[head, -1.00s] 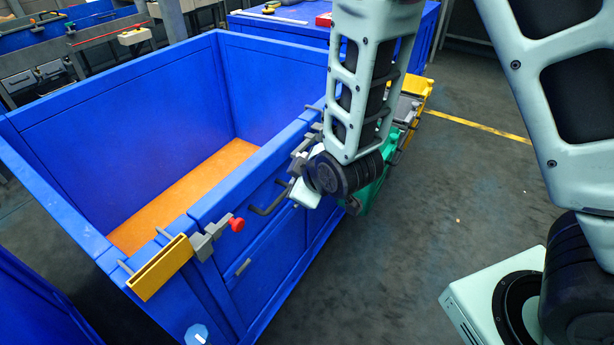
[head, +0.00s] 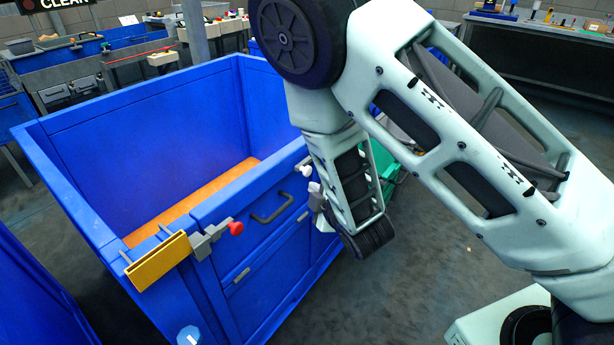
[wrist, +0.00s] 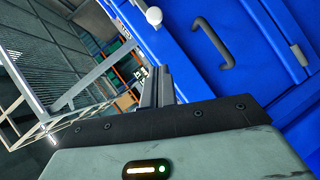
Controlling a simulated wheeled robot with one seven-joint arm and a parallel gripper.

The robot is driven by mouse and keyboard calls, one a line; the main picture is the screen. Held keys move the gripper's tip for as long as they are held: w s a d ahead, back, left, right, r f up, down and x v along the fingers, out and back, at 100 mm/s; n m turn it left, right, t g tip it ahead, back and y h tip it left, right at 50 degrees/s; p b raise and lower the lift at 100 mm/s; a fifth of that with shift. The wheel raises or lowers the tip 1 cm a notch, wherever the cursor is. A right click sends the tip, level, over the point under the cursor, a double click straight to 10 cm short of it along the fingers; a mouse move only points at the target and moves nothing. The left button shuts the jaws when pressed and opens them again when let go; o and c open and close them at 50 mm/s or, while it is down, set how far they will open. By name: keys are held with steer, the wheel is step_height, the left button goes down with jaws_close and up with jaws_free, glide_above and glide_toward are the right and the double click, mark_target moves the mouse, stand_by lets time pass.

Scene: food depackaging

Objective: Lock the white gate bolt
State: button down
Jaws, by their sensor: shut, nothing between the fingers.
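The white gate bolt's knob (head: 305,171) shows at the far end of the blue gate's top edge (head: 250,184), close beside my gripper. It also shows at the top of the wrist view (wrist: 154,16), beyond and slightly left of the fingertips. My gripper (wrist: 156,84) has its two grey fingers together and holds nothing. In the head view my gripper (head: 317,195) is just below the white knob, partly hidden by my wrist. I see a gap between fingers and knob in the wrist view. How far the bolt is slid I cannot tell.
A bolt with a red knob (head: 236,228) sits at the gate's near end beside a yellow bracket (head: 158,261). A dark handle (head: 272,207) sticks out from the gate; it also shows right of my fingers (wrist: 212,42). A green bin (head: 386,165) stands behind my wrist.

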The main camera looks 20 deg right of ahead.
steer(key=p, duration=0.2)
glide_toward(303, 171)
steer(key=w+a, duration=0.3)
steer(key=shift+w+d+f+p, duration=0.3)
steer(key=shift+w+d+p, duration=0.2)
steer(key=shift+w+d, duration=0.2)
steer(key=shift+w+d+f, duration=0.3)
steer(key=shift+w+f, duration=0.05)
steer(key=shift+w+d, duration=0.15)
steer(key=shift+d, duration=0.05)
steer(key=w+d, duration=0.1)
steer(key=w+d+b, duration=0.1)
steer(key=d, duration=0.1)
steer(key=shift+w+d, duration=0.25)
steer(key=shift+r, duration=0.1)
